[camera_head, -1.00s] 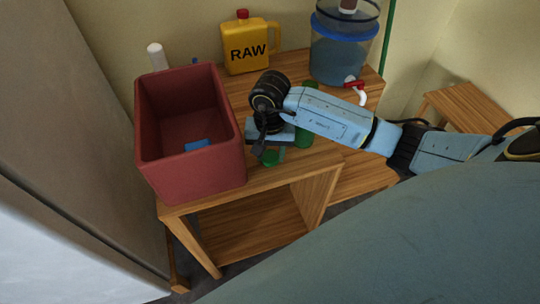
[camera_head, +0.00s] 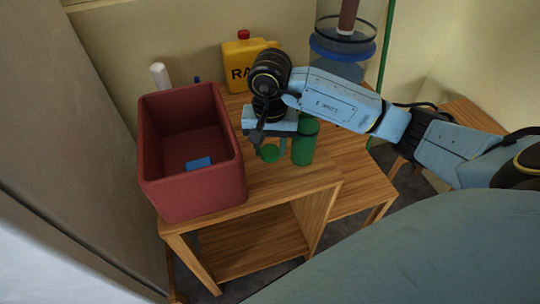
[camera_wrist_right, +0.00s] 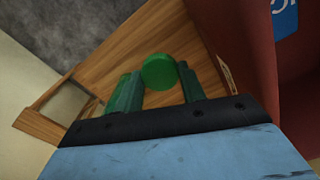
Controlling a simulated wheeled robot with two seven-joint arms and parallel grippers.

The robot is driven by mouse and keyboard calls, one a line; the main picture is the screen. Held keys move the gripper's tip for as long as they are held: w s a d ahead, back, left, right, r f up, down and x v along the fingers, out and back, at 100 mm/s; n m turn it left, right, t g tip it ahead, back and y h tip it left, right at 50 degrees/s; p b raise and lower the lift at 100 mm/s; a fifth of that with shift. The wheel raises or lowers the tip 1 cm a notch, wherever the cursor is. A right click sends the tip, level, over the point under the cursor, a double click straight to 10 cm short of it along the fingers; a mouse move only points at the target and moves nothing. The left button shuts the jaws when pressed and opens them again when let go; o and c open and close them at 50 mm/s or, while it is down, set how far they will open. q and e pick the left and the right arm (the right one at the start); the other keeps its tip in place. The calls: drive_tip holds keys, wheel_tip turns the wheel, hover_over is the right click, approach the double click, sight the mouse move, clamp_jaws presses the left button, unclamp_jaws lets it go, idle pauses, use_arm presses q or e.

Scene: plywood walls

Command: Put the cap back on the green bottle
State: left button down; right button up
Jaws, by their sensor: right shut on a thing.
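The green cap (camera_head: 268,153) is a flat round disc between the fingertips of my right gripper (camera_head: 270,150). In the right wrist view the cap (camera_wrist_right: 159,71) sits between the two green fingers (camera_wrist_right: 158,88), which are shut on it. The green bottle (camera_head: 303,145) stands upright on the wooden table, just right of the gripper. Its top is partly hidden by my right arm. The cap is beside the bottle, apart from it; its exact height above the table is hard to tell. My left gripper is not in view.
A red bin (camera_head: 190,190) with a blue piece (camera_head: 199,163) inside stands close on the left of the wooden table (camera_head: 265,185). Behind are a yellow RAW jug (camera_head: 237,72), a white bottle (camera_head: 159,76) and a clear blue-rimmed container (camera_head: 338,62). The table's front strip is clear.

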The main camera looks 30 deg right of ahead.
drive_tip(key=shift+r, duration=0.35)
drive_tip(key=shift+r, duration=0.1)
wheel_tip(320, 180, up, 2)
drive_tip(key=shift+p, duration=1.15)
